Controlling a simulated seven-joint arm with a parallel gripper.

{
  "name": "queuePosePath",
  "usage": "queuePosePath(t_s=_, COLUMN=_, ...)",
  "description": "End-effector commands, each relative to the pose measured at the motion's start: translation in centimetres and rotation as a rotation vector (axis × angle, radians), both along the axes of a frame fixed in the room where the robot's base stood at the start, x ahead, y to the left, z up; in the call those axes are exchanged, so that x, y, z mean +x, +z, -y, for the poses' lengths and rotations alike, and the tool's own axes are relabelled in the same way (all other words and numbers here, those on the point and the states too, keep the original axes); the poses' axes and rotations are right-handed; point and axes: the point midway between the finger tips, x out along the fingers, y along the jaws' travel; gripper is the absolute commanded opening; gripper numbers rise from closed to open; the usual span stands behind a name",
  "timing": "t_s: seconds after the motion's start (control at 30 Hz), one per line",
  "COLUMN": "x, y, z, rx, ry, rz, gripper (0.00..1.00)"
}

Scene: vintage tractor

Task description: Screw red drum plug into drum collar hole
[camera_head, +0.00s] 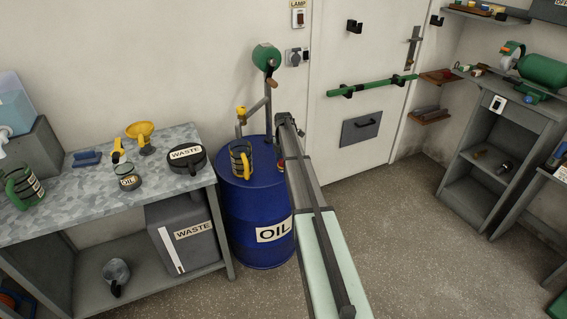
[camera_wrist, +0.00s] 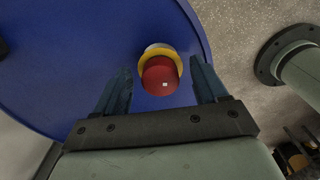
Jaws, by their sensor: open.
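The red drum plug (camera_wrist: 160,82) shows in the wrist view over the top of the blue drum (camera_wrist: 60,60), with a small pale mark on its face. A yellow ring (camera_wrist: 159,53), which looks like the collar, shows around its far side, with a pale grey part beyond. I cannot tell how deep the plug sits in it. My gripper (camera_wrist: 160,72) is open, one dark finger on each side of the plug, with visible gaps. In the head view the blue oil drum (camera_head: 257,215) stands upright, its right side partly hidden by my arm.
The workbench (camera_head: 60,215) with a yellow funnel (camera_head: 141,134) and a waste container (camera_head: 185,232) stand close left. The floor to the right is clear.

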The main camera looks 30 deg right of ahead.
Motion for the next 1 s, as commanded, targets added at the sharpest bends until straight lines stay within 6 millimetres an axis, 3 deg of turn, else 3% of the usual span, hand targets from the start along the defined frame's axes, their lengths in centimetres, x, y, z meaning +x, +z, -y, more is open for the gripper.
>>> queuePosePath(t_s=0.5, x=0.0, y=8.8, z=0.0, rx=-0.001, ry=-0.001, rz=0.001, gripper=0.72)
queuePosePath(t_s=0.7, x=0.0, y=10.3, z=0.0, rx=-0.001, ry=-0.001, rz=0.001, gripper=0.72)
queuePosePath(t_s=1.0, x=0.0, y=10.7, z=0.0, rx=0.0, ry=-0.001, rz=0.0, gripper=0.72)
